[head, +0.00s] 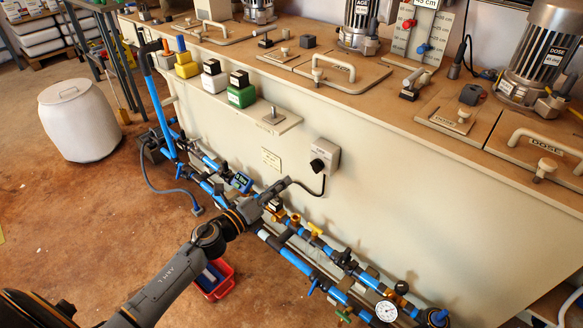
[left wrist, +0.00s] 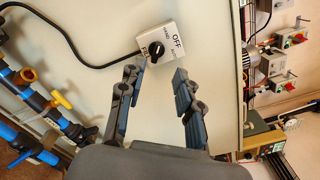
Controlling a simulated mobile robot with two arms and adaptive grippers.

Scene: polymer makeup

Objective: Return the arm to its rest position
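My left arm comes in from the lower left of the head view, and its gripper (head: 283,188) is over the blue pipes, in front of the tank's pale side wall. In the left wrist view the left gripper (left wrist: 156,76) is open, its two dark fingers apart with nothing between them. Beyond the fingertips is a grey switch box (left wrist: 168,37) with a black knob and the labels HAND, OFF and AUTO. The box also shows on the wall in the head view (head: 328,150), right of the gripper and apart from it. My right gripper is in neither view.
Blue pipes (head: 300,263) with valves run along the wall's foot, below the gripper. A red bin (head: 222,287) and a white drum (head: 78,120) stand on the floor. Open floor lies left.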

